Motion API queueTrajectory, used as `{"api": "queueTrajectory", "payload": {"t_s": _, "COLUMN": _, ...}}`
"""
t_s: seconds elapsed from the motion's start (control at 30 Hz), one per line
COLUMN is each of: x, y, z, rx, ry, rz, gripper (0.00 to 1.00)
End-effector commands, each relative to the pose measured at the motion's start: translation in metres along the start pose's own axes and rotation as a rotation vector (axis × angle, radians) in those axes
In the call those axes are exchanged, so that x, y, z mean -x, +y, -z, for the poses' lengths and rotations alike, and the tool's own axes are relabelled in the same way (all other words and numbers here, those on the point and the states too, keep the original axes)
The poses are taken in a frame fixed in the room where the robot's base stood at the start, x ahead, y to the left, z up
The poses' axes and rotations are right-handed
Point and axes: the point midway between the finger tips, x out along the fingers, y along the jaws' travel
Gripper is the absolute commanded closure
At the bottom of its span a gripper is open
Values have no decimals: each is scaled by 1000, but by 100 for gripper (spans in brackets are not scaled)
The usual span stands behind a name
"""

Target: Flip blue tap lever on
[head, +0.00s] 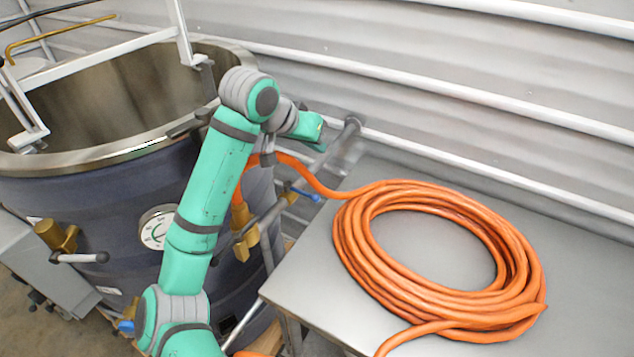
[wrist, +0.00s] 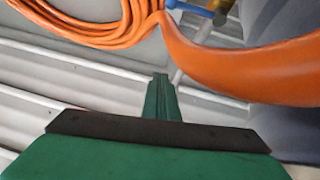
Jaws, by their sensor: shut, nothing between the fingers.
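The blue tap lever (head: 304,193) sticks out to the right from a brass valve, just left of the metal table's edge. In the wrist view the blue lever (wrist: 190,7) shows at the top edge, beside a bit of brass (wrist: 222,5). My gripper (head: 318,142) is above and behind the lever in the head view, apart from it, with its tips hard to make out. In the wrist view my gripper (wrist: 160,98) has its green fingers together with nothing between them. An orange hose (wrist: 245,72) passes between the gripper and the lever in that view.
A coil of orange hose (head: 435,255) lies on the metal table (head: 300,275). A large steel vat (head: 85,235) with a dial (head: 157,228) stands at left. Corrugated wall (head: 450,60) and pipes run behind.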

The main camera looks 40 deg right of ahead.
Motion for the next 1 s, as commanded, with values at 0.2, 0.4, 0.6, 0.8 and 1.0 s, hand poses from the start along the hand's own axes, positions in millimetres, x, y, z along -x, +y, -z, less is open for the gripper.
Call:
{"api": "queueTrajectory", "payload": {"t_s": 0.2, "x": 6, "y": -11, "z": -13, "rx": -61, "ry": -263, "rz": 80, "gripper": 100}}
{"api": "queueTrajectory", "payload": {"t_s": 0.4, "x": 12, "y": -17, "z": -19, "rx": -74, "ry": -357, "rz": 111, "gripper": 100}}
{"api": "queueTrajectory", "payload": {"t_s": 0.6, "x": 12, "y": -17, "z": -20, "rx": -75, "ry": -363, "rz": 112, "gripper": 100}}
{"api": "queueTrajectory", "payload": {"t_s": 0.8, "x": 11, "y": -17, "z": -21, "rx": -74, "ry": -362, "rz": 112, "gripper": 100}}
{"api": "queueTrajectory", "payload": {"t_s": 1.0, "x": -7, "y": -20, "z": -28, "rx": -73, "ry": -363, "rz": 111, "gripper": 100}}
